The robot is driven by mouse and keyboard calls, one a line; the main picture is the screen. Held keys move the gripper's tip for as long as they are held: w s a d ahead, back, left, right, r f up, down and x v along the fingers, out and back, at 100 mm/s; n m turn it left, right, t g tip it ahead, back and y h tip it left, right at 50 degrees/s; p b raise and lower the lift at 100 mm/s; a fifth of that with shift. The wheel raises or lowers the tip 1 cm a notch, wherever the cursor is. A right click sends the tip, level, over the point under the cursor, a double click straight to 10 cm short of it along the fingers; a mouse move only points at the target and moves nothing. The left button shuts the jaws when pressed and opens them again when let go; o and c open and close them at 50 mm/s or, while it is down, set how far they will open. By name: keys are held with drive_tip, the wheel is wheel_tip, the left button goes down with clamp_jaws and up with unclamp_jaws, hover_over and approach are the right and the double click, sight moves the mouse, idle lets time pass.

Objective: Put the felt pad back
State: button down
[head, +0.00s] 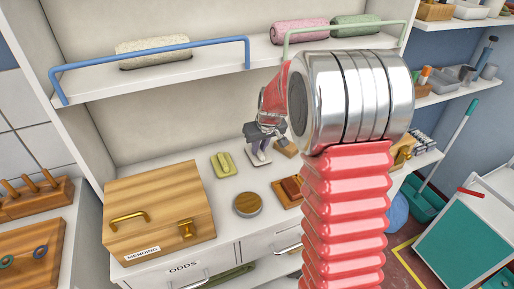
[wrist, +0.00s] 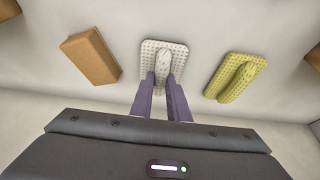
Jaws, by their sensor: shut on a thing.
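A white dotted pad (wrist: 149,52) with a raised grip along its middle is in the wrist view, and it also shows small in the head view (head: 259,160). My gripper (wrist: 163,82) is shut on the grip of this white pad, with one purple finger on each side. In the head view my gripper (head: 260,147) is low over the back of the white counter. I cannot tell whether the pad touches the counter. A yellow-green pad (wrist: 235,78) of similar shape lies beside it, apart from my gripper. No label shows which pad is felt.
A tan block (wrist: 90,57) lies on the pad's other side. A wooden box marked MENDING (head: 160,210), a round wooden piece (head: 247,204) and a brown block in a tray (head: 290,189) stand on the counter (head: 225,228). A shelf with a blue rail (head: 150,58) is above.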

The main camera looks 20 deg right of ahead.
drive_tip(key=c, duration=1.7)
unclamp_jaws()
drive_tip(key=shift+f, duration=0.1)
drive_tip(key=v, duration=1.2)
drive_tip(key=shift+s, duration=0.1)
drive_tip(key=shift+a, duration=0.1)
